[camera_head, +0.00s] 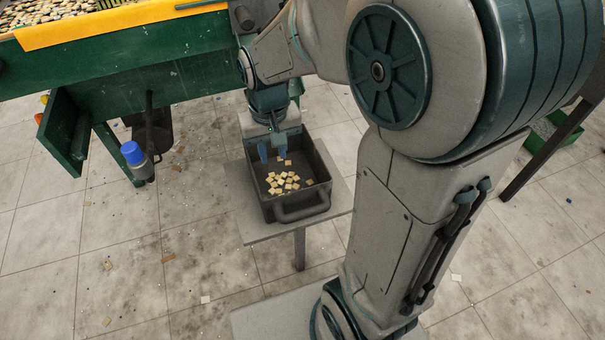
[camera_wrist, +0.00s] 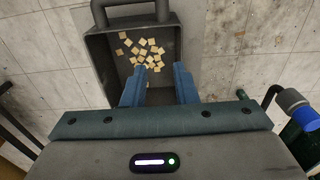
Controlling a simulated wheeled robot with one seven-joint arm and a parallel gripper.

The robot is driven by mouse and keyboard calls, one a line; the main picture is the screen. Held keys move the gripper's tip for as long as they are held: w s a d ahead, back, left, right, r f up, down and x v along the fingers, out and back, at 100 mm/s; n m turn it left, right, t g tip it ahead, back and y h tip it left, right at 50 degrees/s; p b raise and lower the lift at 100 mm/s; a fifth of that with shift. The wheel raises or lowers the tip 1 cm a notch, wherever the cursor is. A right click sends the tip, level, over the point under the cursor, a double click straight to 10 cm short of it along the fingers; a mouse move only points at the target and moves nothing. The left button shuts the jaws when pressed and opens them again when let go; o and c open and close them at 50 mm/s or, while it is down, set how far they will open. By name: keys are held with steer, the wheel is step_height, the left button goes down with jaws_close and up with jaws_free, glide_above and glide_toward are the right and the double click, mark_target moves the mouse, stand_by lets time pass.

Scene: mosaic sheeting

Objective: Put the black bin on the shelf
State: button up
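A dark grey-black bin (camera_head: 269,207) with a looped handle on its near side stands upright on a small grey stand (camera_head: 251,228). Several pale yellow square tiles (camera_head: 282,182) lie inside it. The bin also shows in the wrist view (camera_wrist: 97,55), its handle at the top edge. My gripper (camera_head: 273,151) points down at the bin's far end. Its two blue fingers are apart, with nothing seen held between them in the wrist view (camera_wrist: 160,72). The bin's end nearest my gripper is partly hidden, and I cannot tell whether the fingers touch it. No shelf is clearly identifiable.
A green workbench (camera_head: 110,75) with an orange edge stands at upper left. A blue-capped bottle (camera_head: 137,160) hangs at its side, beside another dark bin (camera_head: 158,132). A green crate (camera_head: 553,132) is at the right. The tiled floor at lower left is open, with small debris.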

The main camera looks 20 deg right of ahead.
steer(key=s+d+r, duration=0.1)
steer(key=s+d, duration=0.3)
steer(key=s, duration=0.7)
steer(key=shift+r+t, duration=0.25)
steer(key=shift+t, duration=0.15)
stand_by(0.6)
